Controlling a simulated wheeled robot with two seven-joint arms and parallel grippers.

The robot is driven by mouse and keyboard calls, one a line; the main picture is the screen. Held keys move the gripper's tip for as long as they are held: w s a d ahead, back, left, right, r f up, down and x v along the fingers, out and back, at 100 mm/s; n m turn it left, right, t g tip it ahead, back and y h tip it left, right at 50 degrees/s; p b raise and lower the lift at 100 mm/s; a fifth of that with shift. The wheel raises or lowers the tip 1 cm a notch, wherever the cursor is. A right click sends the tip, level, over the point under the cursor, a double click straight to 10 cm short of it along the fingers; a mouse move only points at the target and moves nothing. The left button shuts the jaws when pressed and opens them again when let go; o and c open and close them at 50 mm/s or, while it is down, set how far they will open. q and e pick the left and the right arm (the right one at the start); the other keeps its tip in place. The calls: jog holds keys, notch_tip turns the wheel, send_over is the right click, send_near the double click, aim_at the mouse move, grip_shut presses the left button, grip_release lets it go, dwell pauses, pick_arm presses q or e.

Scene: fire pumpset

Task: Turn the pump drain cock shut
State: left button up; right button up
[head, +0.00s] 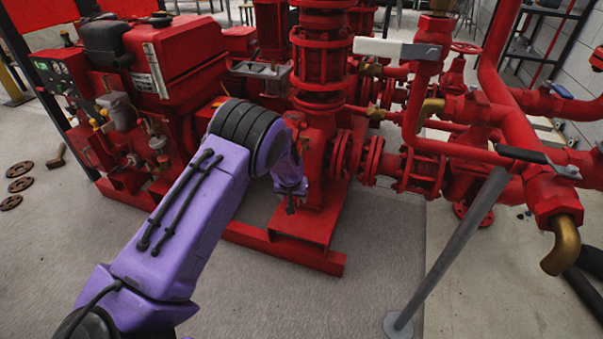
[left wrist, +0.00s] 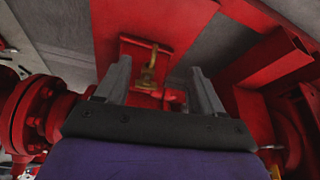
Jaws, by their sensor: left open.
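The pump drain cock (left wrist: 149,66), a small brass fitting, shows in the left wrist view in front of a red plate. A small red piece beside its lower end may be its lever; its exact position is unclear. My left gripper (left wrist: 160,70) is open, its two grey fingers on either side of the cock in the picture; I cannot tell how far the cock is beyond the fingertips. In the head view my left gripper (head: 290,207) is low against the red pump casing, and I cannot make out the cock there. My right gripper is not in view.
The red engine (head: 175,60) stands left of the pump. Red pipes and flanges (head: 425,170) crowd the right, with a grey post (head: 450,250) in front. The red base frame (head: 310,257) runs below my gripper.

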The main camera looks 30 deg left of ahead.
pick_arm(q)
jog(key=w+a+r, duration=0.1)
jog(key=w+r, duration=0.3)
jog(key=r, duration=0.3)
jog(key=shift+m, duration=0.4)
jog(key=b+x, duration=0.1)
jog(key=x, duration=0.2)
jog(key=b+x, duration=0.2)
jog(key=x, duration=0.2)
jog(key=b+x, duration=0.1)
jog(key=x, duration=0.2)
jog(key=shift+w+f, duration=0.1)
jog(key=shift+w, duration=0.25)
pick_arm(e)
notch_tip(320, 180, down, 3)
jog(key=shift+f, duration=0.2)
